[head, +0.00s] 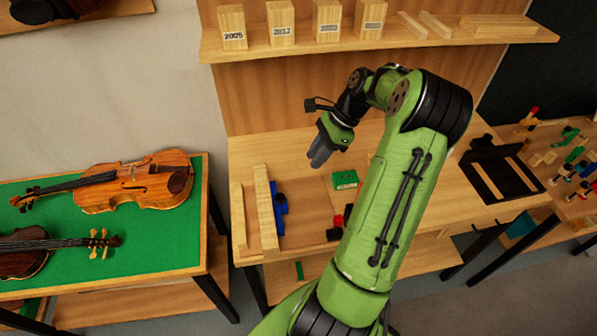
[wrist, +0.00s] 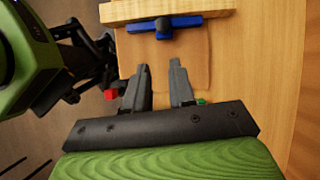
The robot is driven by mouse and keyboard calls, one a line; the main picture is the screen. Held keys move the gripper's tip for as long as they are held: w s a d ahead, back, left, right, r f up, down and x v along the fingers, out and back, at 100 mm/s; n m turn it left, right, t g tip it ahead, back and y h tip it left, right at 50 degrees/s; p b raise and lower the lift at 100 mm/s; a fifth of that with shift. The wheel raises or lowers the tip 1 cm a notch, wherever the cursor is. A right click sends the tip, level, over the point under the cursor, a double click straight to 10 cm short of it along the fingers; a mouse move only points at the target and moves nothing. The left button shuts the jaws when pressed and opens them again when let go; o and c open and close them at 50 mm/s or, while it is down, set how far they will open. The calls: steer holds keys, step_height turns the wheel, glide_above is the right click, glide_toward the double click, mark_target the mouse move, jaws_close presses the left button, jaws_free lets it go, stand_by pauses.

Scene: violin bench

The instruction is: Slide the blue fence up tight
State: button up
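The blue fence (head: 280,208) lies on the wooden bench against the right side of a long pale wooden bar (head: 265,210). A black knob sits on its middle. In the wrist view the blue fence (wrist: 190,22) runs along the edge of the wooden bar (wrist: 150,10), with the black knob towards the fingers. From these views I cannot tell whether fence and bar touch all along. My gripper (head: 321,155) is above the bench, to the upper right of the fence. In the wrist view its two grey fingers (wrist: 161,66) stand apart with nothing between them, pointing towards the fence.
A thinner wooden strip (head: 239,215) lies left of the bar. A green block (head: 345,180) lies right of the fence; a red and black fixture (head: 338,222) is near the front edge. Violins (head: 140,182) lie on a green-topped table at left. A shelf (head: 390,41) with blocks hangs behind.

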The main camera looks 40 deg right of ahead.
steer(key=s+d+m+t, duration=0.1)
steer(key=s, duration=0.1)
steer(key=s+d+m+t+y, duration=0.1)
steer(key=s+d, duration=0.1)
steer(key=s, duration=0.1)
steer(key=s+d+m+t, duration=0.1)
steer(key=s+d, duration=0.1)
steer(key=s, duration=0.1)
steer(key=shift+f+t+b, duration=0.3)
steer(key=shift+b, duration=0.05)
jaws_close()
steer(key=b, duration=0.5)
glide_toward(276, 200)
steer(key=f, duration=0.2)
steer(key=w+f, duration=0.1)
steer(key=f, duration=0.2)
steer(key=shift+w+a+f, duration=0.15)
steer(key=shift+w+f, duration=0.15)
steer(key=shift+f, duration=0.05)
steer(key=shift+w+a+p, duration=0.35)
steer(key=shift+w+a, duration=0.25)
steer(key=shift+a, duration=0.25)
steer(key=shift+w+a+p, duration=0.3)
steer(key=shift+w+a, duration=0.3)
steer(key=shift+a, duration=0.25)
